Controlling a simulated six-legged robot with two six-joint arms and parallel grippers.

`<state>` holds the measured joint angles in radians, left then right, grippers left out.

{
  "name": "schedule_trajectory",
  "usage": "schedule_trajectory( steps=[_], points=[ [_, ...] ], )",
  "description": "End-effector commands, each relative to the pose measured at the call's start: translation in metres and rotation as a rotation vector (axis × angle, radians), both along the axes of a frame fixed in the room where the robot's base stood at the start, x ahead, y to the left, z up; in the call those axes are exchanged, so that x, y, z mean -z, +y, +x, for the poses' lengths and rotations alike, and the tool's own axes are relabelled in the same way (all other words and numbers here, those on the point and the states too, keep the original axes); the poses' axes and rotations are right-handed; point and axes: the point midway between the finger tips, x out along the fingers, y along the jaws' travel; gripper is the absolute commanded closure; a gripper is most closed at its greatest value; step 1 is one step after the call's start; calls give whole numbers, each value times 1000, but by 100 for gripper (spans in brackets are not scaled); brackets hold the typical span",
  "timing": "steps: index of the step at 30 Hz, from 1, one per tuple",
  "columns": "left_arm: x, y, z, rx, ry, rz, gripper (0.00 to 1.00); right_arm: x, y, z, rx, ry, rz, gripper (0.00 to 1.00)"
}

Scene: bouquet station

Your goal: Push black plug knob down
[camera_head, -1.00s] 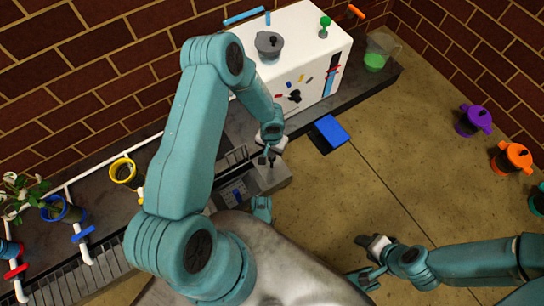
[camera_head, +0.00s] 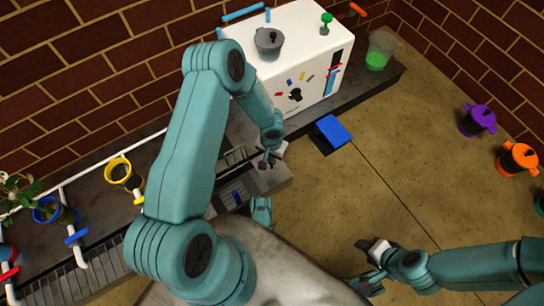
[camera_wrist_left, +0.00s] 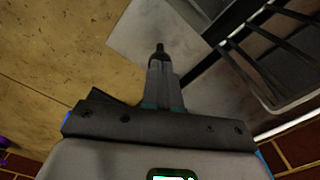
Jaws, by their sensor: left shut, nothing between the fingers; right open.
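The black plug knob (camera_wrist_left: 159,48) is a small dark upright piece in the left wrist view, against a light grey surface. It lies right at the tips of my left gripper (camera_wrist_left: 161,66), whose fingers are together with nothing between them. Whether they touch the knob I cannot tell. In the head view my left gripper (camera_head: 267,161) hangs over the right end of the grey sink counter (camera_head: 265,181), and the knob is hard to make out there. My right gripper (camera_head: 366,262) is open and empty over the floor.
A dark wire rack (camera_wrist_left: 275,60) stands close to the right of my left gripper in the wrist view. A white box (camera_head: 325,50) with a grey pot (camera_head: 269,42) stands behind. A blue pedal (camera_head: 333,131) is on the floor.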

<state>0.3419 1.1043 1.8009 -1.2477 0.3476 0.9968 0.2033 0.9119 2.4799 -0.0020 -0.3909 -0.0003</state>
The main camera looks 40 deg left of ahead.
Motion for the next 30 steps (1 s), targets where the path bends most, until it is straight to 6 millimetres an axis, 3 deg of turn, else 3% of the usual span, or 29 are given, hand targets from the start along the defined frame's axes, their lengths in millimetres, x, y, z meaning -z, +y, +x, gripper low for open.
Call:
schedule_trajectory(
  steps=[5,21,30],
  points=[
    [-1,0,0,0,-1,0,100,-1,0,0,0,0,0,49],
    [-84,0,0,-1,-1,0,100,-46,0,0,0,0,0,49],
    [-87,0,0,0,0,0,100,-46,0,0,0,0,0,49]
  ],
)
